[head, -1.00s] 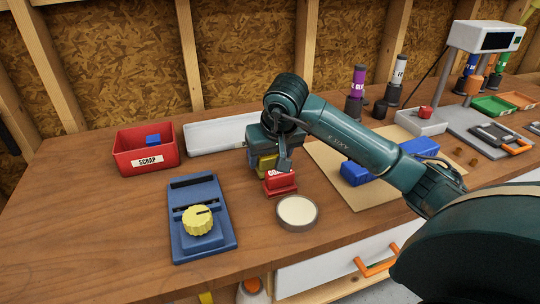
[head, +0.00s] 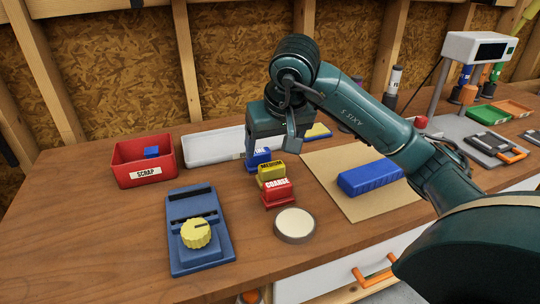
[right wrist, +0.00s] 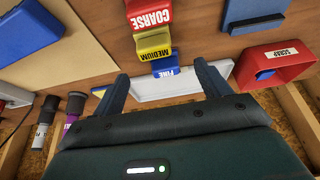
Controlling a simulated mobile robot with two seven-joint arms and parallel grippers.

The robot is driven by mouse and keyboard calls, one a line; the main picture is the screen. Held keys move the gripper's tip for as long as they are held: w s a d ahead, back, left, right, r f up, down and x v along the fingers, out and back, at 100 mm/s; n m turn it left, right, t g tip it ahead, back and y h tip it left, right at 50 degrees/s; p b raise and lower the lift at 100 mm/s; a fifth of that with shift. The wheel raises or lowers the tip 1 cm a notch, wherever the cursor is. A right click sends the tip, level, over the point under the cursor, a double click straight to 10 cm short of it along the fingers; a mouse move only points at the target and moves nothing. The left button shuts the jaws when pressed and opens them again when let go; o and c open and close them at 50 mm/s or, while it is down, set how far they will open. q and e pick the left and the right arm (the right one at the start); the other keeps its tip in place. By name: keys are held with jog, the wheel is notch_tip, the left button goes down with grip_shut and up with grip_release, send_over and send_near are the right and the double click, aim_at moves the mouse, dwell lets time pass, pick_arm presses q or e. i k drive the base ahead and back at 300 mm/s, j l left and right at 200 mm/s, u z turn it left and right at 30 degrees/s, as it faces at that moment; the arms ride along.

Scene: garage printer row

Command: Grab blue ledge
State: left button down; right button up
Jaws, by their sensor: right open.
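A long blue block (head: 370,178) lies on a cardboard sheet, right of my right gripper (head: 270,150). It shows in the right wrist view (right wrist: 28,25) at upper left. A small blue block marked FINE (head: 259,158) stands behind a yellow block marked MEDIUM (head: 271,175) and a red one marked COARSE (head: 278,192). My right gripper is open and empty above the blue FINE block. In the right wrist view the FINE block (right wrist: 165,68) appears between the fingers; contact cannot be made out. Another blue piece (head: 152,152) lies in the red scrap bin. My left gripper is not in view.
A red scrap bin (head: 118,164) and a blue device with a yellow knob (head: 196,233) stand at left. A round tin (head: 294,224) is in front of the red block. A white tray (head: 207,147) lies behind. The cardboard sheet (head: 345,204) has free room in front.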

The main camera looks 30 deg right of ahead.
aim_at(356, 181)
jog(key=k, duration=1.5)
